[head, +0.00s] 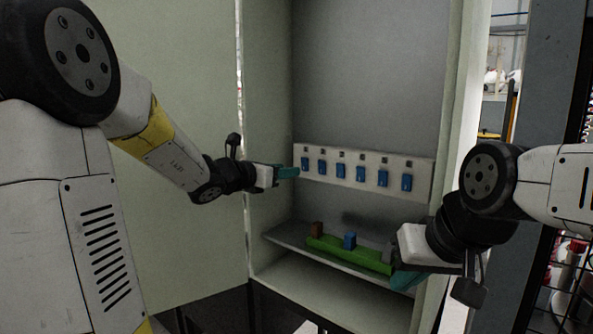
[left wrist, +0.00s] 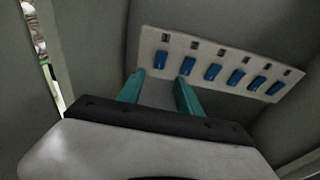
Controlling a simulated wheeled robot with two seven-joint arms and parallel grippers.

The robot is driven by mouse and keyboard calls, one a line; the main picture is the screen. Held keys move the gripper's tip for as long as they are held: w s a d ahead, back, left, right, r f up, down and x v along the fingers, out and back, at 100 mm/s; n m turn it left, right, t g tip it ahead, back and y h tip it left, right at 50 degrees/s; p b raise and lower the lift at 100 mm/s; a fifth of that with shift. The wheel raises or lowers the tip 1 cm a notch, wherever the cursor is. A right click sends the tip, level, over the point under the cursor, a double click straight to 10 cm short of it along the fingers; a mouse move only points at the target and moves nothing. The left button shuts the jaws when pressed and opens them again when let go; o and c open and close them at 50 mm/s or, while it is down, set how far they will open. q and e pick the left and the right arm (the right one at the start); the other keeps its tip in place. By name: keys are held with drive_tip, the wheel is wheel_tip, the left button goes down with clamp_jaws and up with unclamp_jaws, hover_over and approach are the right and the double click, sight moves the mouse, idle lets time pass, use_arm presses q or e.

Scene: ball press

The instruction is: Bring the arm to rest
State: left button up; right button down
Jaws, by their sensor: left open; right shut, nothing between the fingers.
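My left gripper (head: 288,172) is in front of the left end of a white panel (head: 366,185) inside the cabinet. In the left wrist view its two teal fingers (left wrist: 160,92) are apart with nothing between them, just below the panel. The panel carries a row of several blue switches (head: 361,173), each with a small dark square above it. My right gripper (head: 408,280) is low at the right, by the right end of a green tray (head: 335,250). Its fingertips are partly hidden, and I see nothing held in it.
The green tray lies on a grey shelf (head: 290,238) and bears a brown block (head: 317,229), a blue block (head: 350,241) and a grey piece near its right end. Cabinet side walls stand close on both sides. A wire rack with goods is at the far right.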

use_arm(q)
drive_tip(key=shift+s+a, duration=0.25)
drive_tip(key=shift+s, duration=0.15)
drive_tip(key=s+d+f+m+g, duration=0.1)
drive_tip(key=s+d+m+g, duration=0.2)
drive_tip(key=s+m, duration=0.5)
drive_tip(key=s+d+f+m+g, duration=0.2)
drive_tip(key=s+d+m+g, duration=0.1)
drive_tip(key=s+m, duration=0.5)
drive_tip(key=s+a+f+m+y, duration=0.3)
drive_tip(key=s+a+m, duration=0.2)
drive_tip(key=s+m, duration=0.2)
drive_tip(key=s+a+f+m+g+y, duration=0.1)
drive_tip(key=s+a+f+m+y, duration=0.2)
drive_tip(key=s+a+m, duration=0.3)
drive_tip(key=shift+s+f+m+y, duration=0.25)
drive_tip(key=shift+s+m+y, duration=0.15)
drive_tip(key=shift+s+y, duration=0.1)
drive_tip(key=shift+a, duration=0.1)
drive_tip(key=shift+c, duration=0.6)
